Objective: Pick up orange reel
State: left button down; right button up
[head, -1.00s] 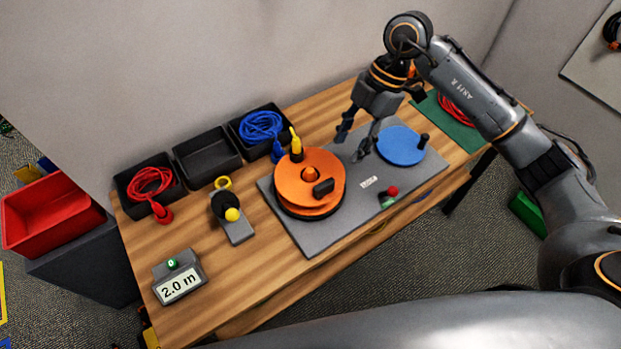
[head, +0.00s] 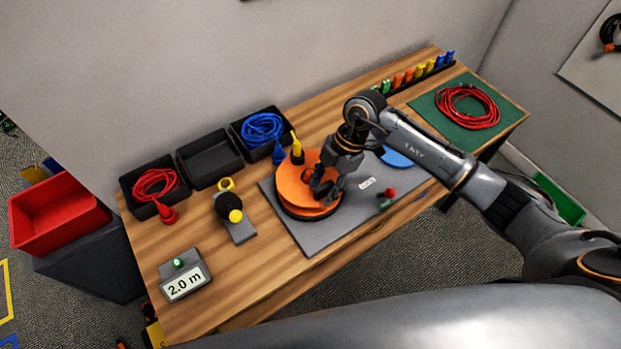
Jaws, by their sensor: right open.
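The orange reel (head: 295,186) lies flat on a grey base plate (head: 310,237) in the middle of the table. A yellow connector (head: 296,145) stands at its far edge. My right gripper (head: 322,198) is over the right part of the reel with its fingers apart. The fingers hide the reel's centre and its dark handle. I cannot tell whether they touch it. My left gripper is not in view.
A blue disc (head: 396,158) is partly hidden behind my right arm. Black bins (head: 209,159) line the back, two holding cables. A red cable coil (head: 467,107) lies on a green mat (head: 503,124). A length display (head: 184,281) stands front left.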

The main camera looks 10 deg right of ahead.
grip_shut()
dwell(0.4)
